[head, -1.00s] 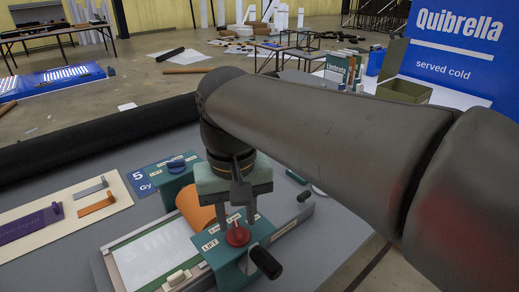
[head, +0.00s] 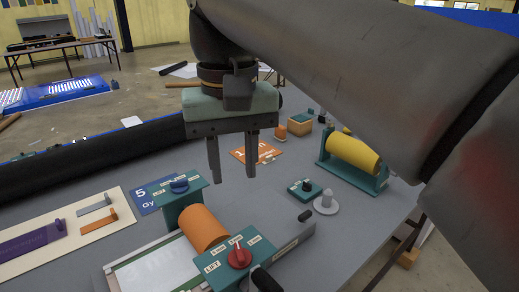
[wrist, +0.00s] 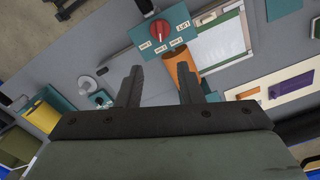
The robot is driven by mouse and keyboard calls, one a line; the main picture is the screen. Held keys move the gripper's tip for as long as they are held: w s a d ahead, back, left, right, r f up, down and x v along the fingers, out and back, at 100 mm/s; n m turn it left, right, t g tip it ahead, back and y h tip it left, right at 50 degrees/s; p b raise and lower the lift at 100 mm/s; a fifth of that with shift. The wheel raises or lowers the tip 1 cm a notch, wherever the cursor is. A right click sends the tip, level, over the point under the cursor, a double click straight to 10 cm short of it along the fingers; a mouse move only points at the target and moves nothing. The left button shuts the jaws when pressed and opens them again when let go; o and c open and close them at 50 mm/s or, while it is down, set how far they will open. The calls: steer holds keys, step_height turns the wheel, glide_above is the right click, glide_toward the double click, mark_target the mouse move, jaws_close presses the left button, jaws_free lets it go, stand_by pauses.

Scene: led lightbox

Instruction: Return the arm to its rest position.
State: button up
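My gripper (head: 232,160) is raised above the grey table, its two dark fingers pointing down and apart with nothing between them. It also shows in the wrist view (wrist: 160,88), again open and empty. Below it is a teal press-like device with a red knob (head: 238,257) and an orange roller (head: 203,228). The gripper is clear of the device and touches nothing. My dark grey arm reaches in from the upper right and hides part of the background.
A yellow roller on a teal stand (head: 353,153) and a grey knob on a round base (head: 326,202) are at the right. A cream board (head: 75,245) lies left. A black roll (head: 100,155) lines the table's back edge.

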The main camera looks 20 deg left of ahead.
steer(key=w+d+f+m, duration=0.2)
steer(key=w+d+f, duration=0.1)
steer(key=d+f, duration=0.55)
steer(key=w+d+f+m, duration=0.2)
steer(key=w+d+f, duration=0.1)
steer(key=d+f, duration=0.6)
steer(key=s+d+f+m, duration=0.3)
steer(key=s+d+f, duration=0.5)
steer(key=d+f, duration=0.5)
steer(key=shift+d, duration=0.2)
